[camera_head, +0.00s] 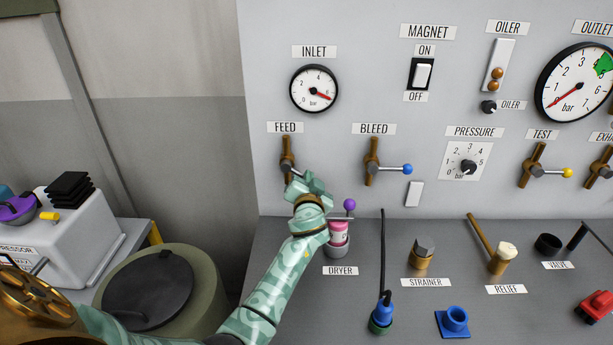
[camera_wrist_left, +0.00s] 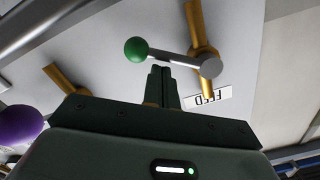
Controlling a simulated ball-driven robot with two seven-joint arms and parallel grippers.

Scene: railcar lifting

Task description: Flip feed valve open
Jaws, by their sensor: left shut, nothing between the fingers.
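The feed valve (camera_head: 287,160) is a brass pipe with a grey lever on the panel, under the FEED label (camera_head: 285,127). In the left wrist view, its lever (camera_wrist_left: 180,60) lies across the brass pipe and ends in a green knob (camera_wrist_left: 136,50). My left gripper (camera_head: 298,179) is at the lever and hides the knob in the head view. Its fingers (camera_wrist_left: 160,75) are shut and empty, their tips close to the lever between knob and pivot. I cannot tell whether they touch it. My right gripper is not in view.
The bleed valve (camera_head: 373,160) with a blue knob (camera_head: 407,169) is to the right. The inlet gauge (camera_head: 314,89) is above. A strainer (camera_head: 422,256) and relief lever (camera_head: 482,235) stand on the desk.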

